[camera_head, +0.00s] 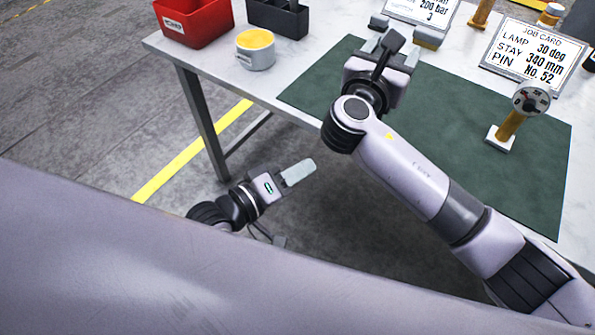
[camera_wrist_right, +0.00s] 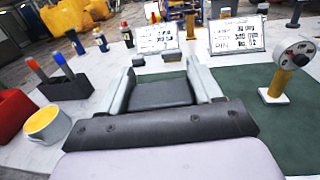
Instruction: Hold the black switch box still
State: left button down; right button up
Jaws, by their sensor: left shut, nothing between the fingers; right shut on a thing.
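The black switch box (camera_wrist_right: 161,92) shows in the right wrist view as a dark block between the two pale fingers of my right gripper (camera_wrist_right: 163,84). The gripper is shut on it. In the head view my right gripper (camera_head: 391,52) is over the far part of the green mat (camera_head: 480,130), and its wrist parts mostly hide the box there. I cannot tell whether the box touches the table. My left gripper (camera_head: 298,172) is shut and empty, off the table's near side and low over the floor.
A red bin (camera_head: 195,22), a black caddy (camera_head: 278,18) and a yellow-filled cup (camera_head: 255,50) stand at the left. A job card (camera_head: 533,58) and small grey block (camera_head: 429,37) stand behind the mat. A round-headed yellow post (camera_head: 512,125) stands right. The mat's near left is clear.

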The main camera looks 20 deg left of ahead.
jog(key=shift+r, duration=0.1)
jog(key=o, duration=1.5)
jog(key=shift+s, duration=0.1)
